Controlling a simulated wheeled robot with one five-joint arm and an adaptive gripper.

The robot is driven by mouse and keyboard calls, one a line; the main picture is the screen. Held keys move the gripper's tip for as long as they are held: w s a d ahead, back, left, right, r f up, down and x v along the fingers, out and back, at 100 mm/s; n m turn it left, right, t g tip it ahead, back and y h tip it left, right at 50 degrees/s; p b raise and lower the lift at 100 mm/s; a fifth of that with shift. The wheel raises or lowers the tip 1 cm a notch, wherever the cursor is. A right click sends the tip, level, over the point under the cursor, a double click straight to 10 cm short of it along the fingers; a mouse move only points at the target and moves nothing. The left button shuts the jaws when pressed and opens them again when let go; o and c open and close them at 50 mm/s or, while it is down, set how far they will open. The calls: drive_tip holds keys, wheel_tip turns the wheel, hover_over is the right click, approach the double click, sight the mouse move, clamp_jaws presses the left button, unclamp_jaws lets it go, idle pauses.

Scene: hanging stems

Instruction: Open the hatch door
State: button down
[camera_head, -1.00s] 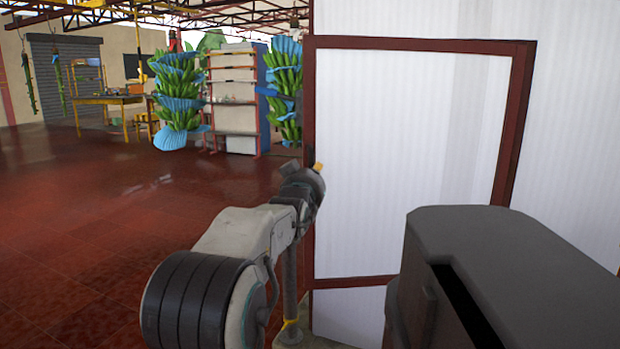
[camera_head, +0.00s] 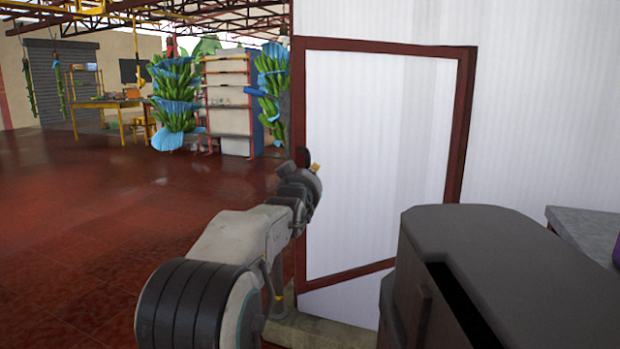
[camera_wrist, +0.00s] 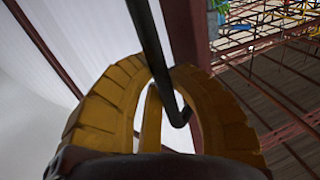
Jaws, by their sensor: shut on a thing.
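The hatch door (camera_head: 375,160) is a white panel with a dark red frame, right of centre in the head view. Its lower edge slants, and its left edge looks nearer to me. My gripper (camera_head: 314,169) is at the door's left side; only a little yellow of it shows past my wrist. In the wrist view, the yellow fingers of my gripper (camera_wrist: 158,78) are closed around a thin dark bent handle bar (camera_wrist: 151,40). The white panel lies left of the bar and a dark red frame post (camera_wrist: 187,35) lies behind it.
A white wall (camera_head: 545,110) continues right of the door. A grey table top (camera_head: 585,228) shows at the right edge. Open red tiled floor (camera_head: 90,220) lies to the left. Banana bunches (camera_head: 175,95) with blue covers hang at the back, near a shelf rack (camera_head: 228,95).

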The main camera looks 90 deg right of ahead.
drive_tip(key=shift+r, duration=0.1)
drive_tip(key=c, duration=1.1)
unclamp_jaws()
drive_tip(key=shift+w, duration=0.1)
drive_tip(key=shift+a, duration=0.1)
drive_tip(key=shift+w+a, duration=0.35)
drive_tip(key=shift+a, duration=1.6)
drive_tip(key=shift+w+a, duration=0.35)
drive_tip(key=shift+a, duration=1.55)
drive_tip(key=shift+w+a, duration=0.35)
drive_tip(key=shift+a, duration=1.6)
